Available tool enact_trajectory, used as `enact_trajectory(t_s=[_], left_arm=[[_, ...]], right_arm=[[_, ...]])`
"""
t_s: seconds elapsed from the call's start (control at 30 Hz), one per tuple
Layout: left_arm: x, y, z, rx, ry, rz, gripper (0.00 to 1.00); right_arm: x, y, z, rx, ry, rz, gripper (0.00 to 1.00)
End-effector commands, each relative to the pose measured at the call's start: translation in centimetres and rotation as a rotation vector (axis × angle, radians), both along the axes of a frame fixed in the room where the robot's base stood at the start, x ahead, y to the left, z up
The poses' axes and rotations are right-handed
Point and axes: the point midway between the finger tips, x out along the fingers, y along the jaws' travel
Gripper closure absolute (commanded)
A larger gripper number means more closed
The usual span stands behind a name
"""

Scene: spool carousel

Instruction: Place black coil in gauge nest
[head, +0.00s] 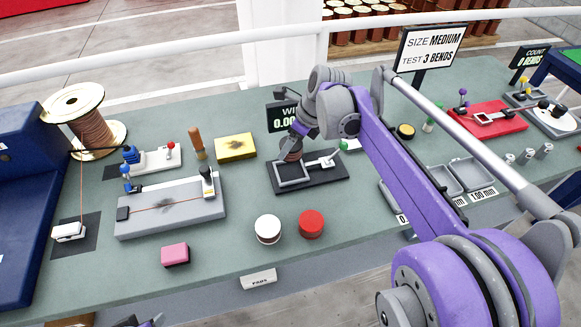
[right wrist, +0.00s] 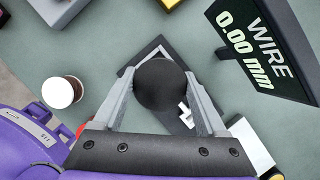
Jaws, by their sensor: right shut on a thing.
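My right gripper (right wrist: 158,105) is shut on the round black coil (right wrist: 160,84), with one finger on each side of it. In the head view the coil (head: 290,155) looks dark with a brownish side, just below my right gripper (head: 291,147). The gauge (head: 283,185), a black base with a grey square frame, lies under and behind the coil. The coil hides part of the frame in the right wrist view, and I cannot tell whether they touch. Only a sliver of my left arm shows at the head view's bottom edge; its fingers are out of sight.
The wire display sign (right wrist: 245,45) reads 0.00 mm and stands close beside the gauge. A yellow block (head: 235,146) lies to the left. Grey trays (head: 470,176) lie right.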

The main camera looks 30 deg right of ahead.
Motion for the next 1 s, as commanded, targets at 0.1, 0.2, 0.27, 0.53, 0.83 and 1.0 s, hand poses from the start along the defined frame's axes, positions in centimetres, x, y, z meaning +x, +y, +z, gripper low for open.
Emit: enact_trajectory(t_s=[0.1, 0.2, 0.27, 0.53, 0.83, 1.0], left_arm=[[-0.1, 0.0, -0.2, 0.000, 0.001, 0.000, 0.50], [-0.1, 0.0, -0.2, 0.000, 0.001, 0.000, 0.50], [-0.1, 0.0, -0.3, 0.000, 0.002, 0.000, 0.50], [-0.2, 0.0, -0.5, 0.000, 0.003, 0.000, 0.50], [-0.2, 0.0, -0.6, 0.000, 0.003, 0.000, 0.50], [-0.2, 0.0, -0.8, 0.000, 0.004, 0.000, 0.50]], right_arm=[[0.0, 0.0, -2.2, 0.000, 0.000, 0.002, 1.00], [0.0, 0.0, -3.1, 0.001, 0.001, 0.003, 1.00], [0.1, 0.0, -3.6, 0.001, 0.000, 0.004, 1.00], [0.1, 0.0, -7.2, 0.000, 0.001, 0.004, 1.00], [0.0, 0.1, -7.5, 0.001, 0.002, 0.005, 1.00], [0.0, 0.1, -7.8, 0.001, 0.002, 0.005, 0.16]])
